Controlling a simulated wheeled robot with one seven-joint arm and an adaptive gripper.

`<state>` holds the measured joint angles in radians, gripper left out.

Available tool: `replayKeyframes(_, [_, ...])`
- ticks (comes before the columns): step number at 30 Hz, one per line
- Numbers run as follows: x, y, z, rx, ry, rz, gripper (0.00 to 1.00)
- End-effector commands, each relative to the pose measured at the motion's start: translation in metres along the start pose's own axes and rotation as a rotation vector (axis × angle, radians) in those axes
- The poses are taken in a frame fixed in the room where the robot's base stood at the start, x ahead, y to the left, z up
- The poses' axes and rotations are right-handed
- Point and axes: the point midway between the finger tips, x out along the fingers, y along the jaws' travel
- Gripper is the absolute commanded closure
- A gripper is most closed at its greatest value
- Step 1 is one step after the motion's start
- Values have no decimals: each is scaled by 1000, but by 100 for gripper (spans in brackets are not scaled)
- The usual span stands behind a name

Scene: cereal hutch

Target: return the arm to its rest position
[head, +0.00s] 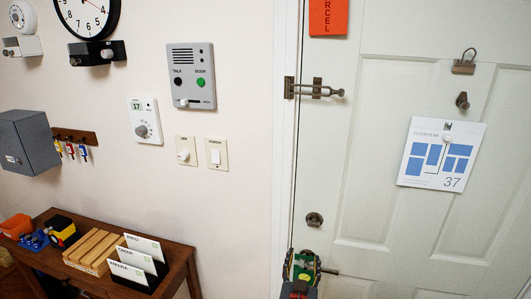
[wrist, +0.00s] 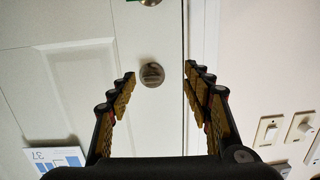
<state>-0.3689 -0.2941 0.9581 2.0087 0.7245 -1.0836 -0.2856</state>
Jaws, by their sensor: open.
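My gripper (head: 303,262) is in front of the white door's left edge, low in the head view, just below a round metal lock (head: 314,219). In the wrist view my gripper (wrist: 160,73) has its two fingers spread wide with nothing held between them. The round lock (wrist: 152,74) shows in the gap between the fingertips, beyond them. I cannot tell how far the tips are from the door. Most of my arm is out of view.
The door (head: 380,180) carries a latch (head: 314,88), a clip and a floor-plan sheet (head: 440,154). Light switches (head: 186,150) and an intercom (head: 191,76) are on the wall. A wooden table (head: 180,258) with letters and small items stands lower left.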

Motion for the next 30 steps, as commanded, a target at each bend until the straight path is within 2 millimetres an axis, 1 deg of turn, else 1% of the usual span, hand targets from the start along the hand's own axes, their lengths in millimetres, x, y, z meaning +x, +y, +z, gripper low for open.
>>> replayKeyframes(3, [-10, -22, 54, 2, -195, -93, 50])
replayKeyframes(5, [-22, -35, 77, 1, -303, -148, 50])
replayKeyframes(6, [-31, -43, 88, 1, -371, -185, 50])
replayKeyframes(8, [-46, -54, 101, -2, -467, -236, 50])
replayKeyframes(9, [-58, -59, 107, -6, -528, -267, 50])
replayKeyframes(11, [-75, -65, 112, -14, -615, -309, 50])
replayKeyframes(12, [-88, -66, 114, -21, -673, -333, 50])
replayKeyframes(14, [-107, -66, 113, -35, -752, -366, 50])
replayKeyframes(16, [-131, -61, 108, -56, -840, -396, 50])
replayKeyframes(17, [-141, -57, 105, -67, -875, -406, 50])
replayKeyframes(18, [-155, -50, 100, -82, -922, -415, 50])
replayKeyframes(20, [-176, -38, 91, -108, -986, -425, 50])
replayKeyframes(21, [-189, -28, 84, -125, -1024, -426, 50])
replayKeyframes(23, [-209, -12, 72, -153, -1076, -422, 50])
replayKeyframes(24, [-221, 1, 63, -170, -1104, -415, 50])
replayKeyframes(26, [-238, 20, 50, -195, -1137, -398, 50])
replayKeyframes(30, [-274, 67, 14, -238, -1171, -339, 50])
